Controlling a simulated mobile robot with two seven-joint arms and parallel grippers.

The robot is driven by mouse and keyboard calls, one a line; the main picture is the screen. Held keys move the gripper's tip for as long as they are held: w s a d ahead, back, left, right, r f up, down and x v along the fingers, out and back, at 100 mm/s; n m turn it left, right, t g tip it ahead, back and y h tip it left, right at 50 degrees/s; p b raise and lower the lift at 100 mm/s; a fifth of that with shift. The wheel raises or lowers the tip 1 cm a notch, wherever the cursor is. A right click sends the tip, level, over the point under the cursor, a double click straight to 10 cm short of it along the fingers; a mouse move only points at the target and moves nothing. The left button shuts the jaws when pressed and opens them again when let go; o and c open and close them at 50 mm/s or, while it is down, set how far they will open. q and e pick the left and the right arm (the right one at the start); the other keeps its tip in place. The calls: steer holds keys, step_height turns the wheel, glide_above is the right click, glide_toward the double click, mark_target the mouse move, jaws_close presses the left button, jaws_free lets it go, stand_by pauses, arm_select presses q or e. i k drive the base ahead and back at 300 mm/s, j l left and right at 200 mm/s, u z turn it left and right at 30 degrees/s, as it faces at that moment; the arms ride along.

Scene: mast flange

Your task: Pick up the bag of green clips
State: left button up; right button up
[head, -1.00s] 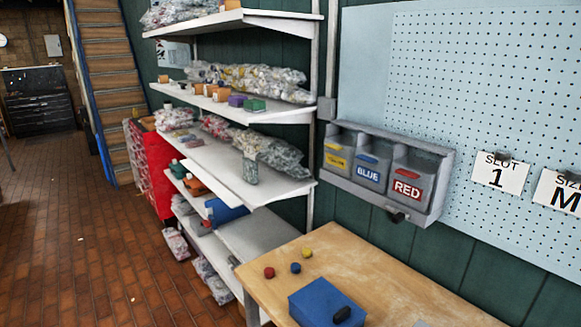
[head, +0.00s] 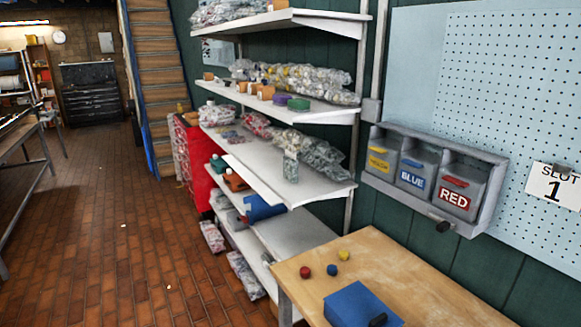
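Several clear bags of small parts lie on the shelving unit. On its middle shelf, a bag with grey-green contents (head: 316,152) lies towards the right end. A small upright clear pack (head: 291,167) with greenish contents stands at that shelf's front edge, beside the bag. I cannot tell for certain which of these holds green clips. Neither of my grippers is in view.
A wooden workbench (head: 390,268) at the lower right bears a blue box (head: 352,302) and several small coloured pieces. Labelled bins (head: 418,172) hang on the wall above. Bags (head: 245,276) lie on the floor by the shelves. The brick floor (head: 130,250) is mostly clear.

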mark_target(289, 162)
steer(key=i+j+u, duration=0.1)
steer(key=i+j, duration=0.2)
steer(key=i, duration=0.2)
steer(key=i+j+u, duration=0.15)
steer(key=i, duration=0.4)
steer(key=j, duration=0.1)
